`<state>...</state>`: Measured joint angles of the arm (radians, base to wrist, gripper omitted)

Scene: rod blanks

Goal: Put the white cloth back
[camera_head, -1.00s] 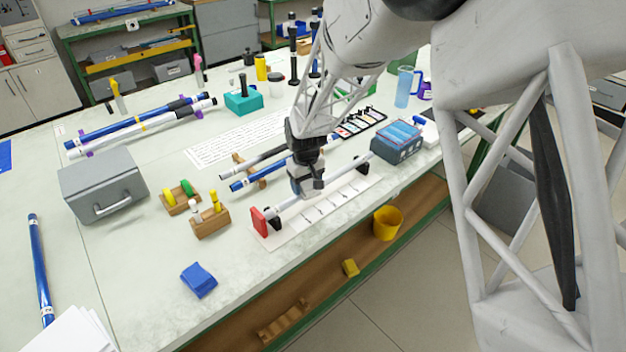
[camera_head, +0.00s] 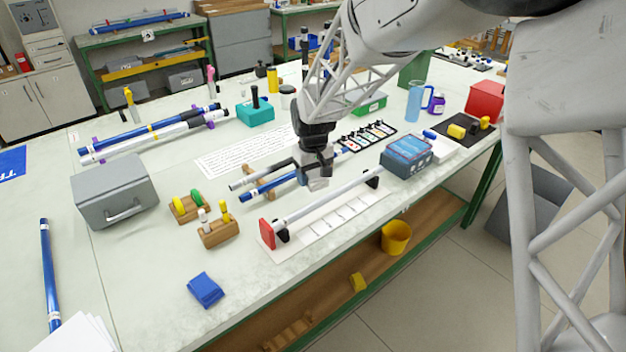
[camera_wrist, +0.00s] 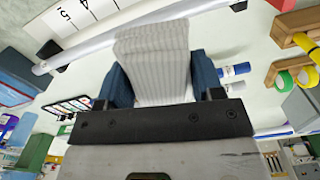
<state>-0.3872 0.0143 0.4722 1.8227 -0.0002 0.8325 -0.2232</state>
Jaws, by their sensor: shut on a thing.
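My gripper (camera_head: 316,170) is shut on the white cloth (camera_wrist: 152,62), a ribbed pad between the two blue fingers in the wrist view. In the head view a white lower part of the cloth (camera_head: 318,183) shows below the fingers. The gripper is over the table, on the far side of the grey rod (camera_head: 325,197) and near the ends of the rods on the wooden rest. The grey rod lies over the white measuring board (camera_head: 335,222) with a red end stop (camera_head: 267,233).
A grey box (camera_head: 115,190) and wooden holders (camera_head: 218,233) stand at left. A blue-grey box (camera_head: 407,157) stands right of the board. Blue rods (camera_head: 272,186) rest close to my gripper. A printed white sheet (camera_head: 235,158) lies behind. The front left tabletop is mostly clear.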

